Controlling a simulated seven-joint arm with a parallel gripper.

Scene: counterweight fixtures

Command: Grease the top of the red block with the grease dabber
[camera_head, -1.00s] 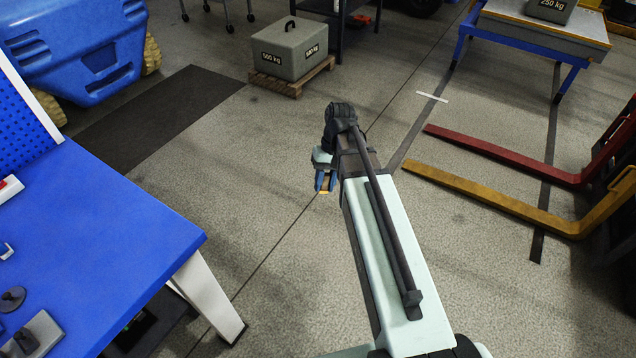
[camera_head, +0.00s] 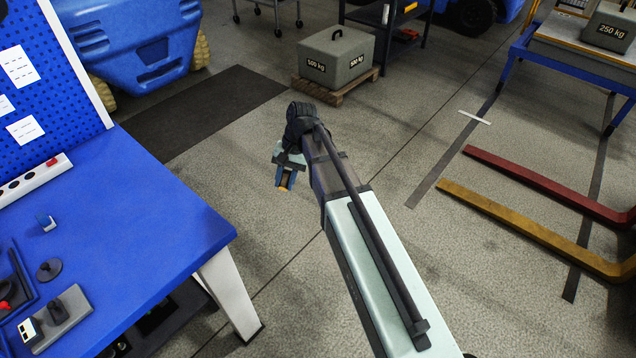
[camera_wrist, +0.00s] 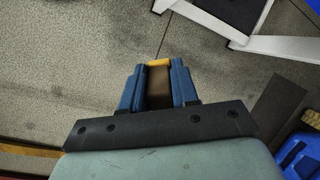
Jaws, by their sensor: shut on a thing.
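My gripper (camera_head: 285,179) hangs over open floor, right of the blue workbench and apart from it. In the wrist view its blue fingers (camera_wrist: 158,88) are shut on a brown piece with an orange-yellow end, which looks like the grease dabber (camera_wrist: 159,63). In the head view only a small orange tip shows below the fingers. A small red thing (camera_head: 5,305) lies in a dark blue tray at the left picture edge. It is cut off, and I cannot tell whether it is the red block.
The blue workbench (camera_head: 150,215) carries a grey base with black knobs (camera_head: 62,318), a black disc (camera_head: 49,270) and a white strip (camera_head: 35,178) with a red button. A grey 500 kg weight (camera_head: 337,60) sits on a pallet behind. Fork tines (camera_head: 530,225) lie right.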

